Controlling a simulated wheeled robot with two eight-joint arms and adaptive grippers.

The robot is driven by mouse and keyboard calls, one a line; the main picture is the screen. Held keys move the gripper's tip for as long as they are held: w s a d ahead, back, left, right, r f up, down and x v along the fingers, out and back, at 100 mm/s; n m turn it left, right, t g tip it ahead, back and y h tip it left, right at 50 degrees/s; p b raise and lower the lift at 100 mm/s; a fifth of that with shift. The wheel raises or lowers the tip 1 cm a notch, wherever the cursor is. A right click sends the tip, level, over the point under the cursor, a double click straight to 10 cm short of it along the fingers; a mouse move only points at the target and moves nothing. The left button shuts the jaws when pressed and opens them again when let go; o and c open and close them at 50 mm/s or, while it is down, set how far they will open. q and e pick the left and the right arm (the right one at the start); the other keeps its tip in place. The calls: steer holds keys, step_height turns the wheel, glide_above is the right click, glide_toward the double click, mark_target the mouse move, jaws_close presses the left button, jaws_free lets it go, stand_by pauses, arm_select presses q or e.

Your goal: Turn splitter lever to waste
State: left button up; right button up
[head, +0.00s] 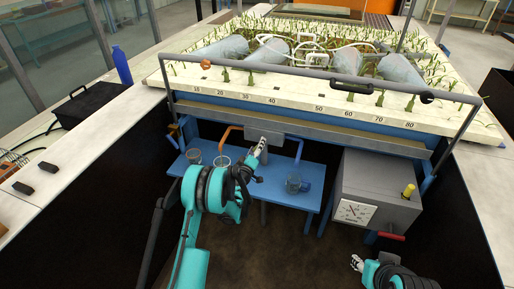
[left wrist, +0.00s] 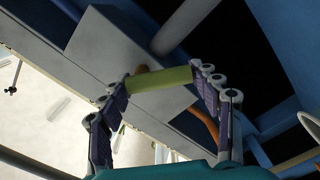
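The splitter is a grey box (head: 264,135) under the flume's front edge, with an orange pipe (head: 229,131) at its left and a blue-orange pipe (head: 298,150) at its right. Its yellow-green lever bar (left wrist: 160,78) shows in the left wrist view, in front of the grey box (left wrist: 115,55). My left gripper (left wrist: 162,82) has a fingertip at each end of the bar and appears closed on it. In the head view my left gripper (head: 262,148) is at the box's front and hides the lever. My right gripper (head: 357,263) is low at the right, away from the splitter; its finger gap is unclear. No waste marking is readable.
A blue bench (head: 270,189) below the splitter carries glass beakers (head: 222,161) and another glass vessel (head: 293,183). A grey cabinet (head: 375,180) with a dial, a yellow knob (head: 408,190) and a red handle (head: 392,236) stands right. The planted flume (head: 300,95) overhangs behind.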

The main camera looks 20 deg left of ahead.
arm_select(q)
steer(key=c, duration=0.5)
steer(key=shift+n, duration=0.4)
steer(key=n, duration=0.2)
steer(key=shift+d+f+n, duration=0.2)
steer(key=shift+d+n, duration=0.1)
steer(key=shift+d+f+n, duration=0.1)
steer(key=shift+d+n, duration=0.05)
steer(key=shift+n, duration=0.7)
steer(key=shift+d+f+n, duration=0.1)
steer(key=shift+n, duration=0.75)
steer(key=o, duration=1.2)
steer(key=shift+c, duration=0.2)
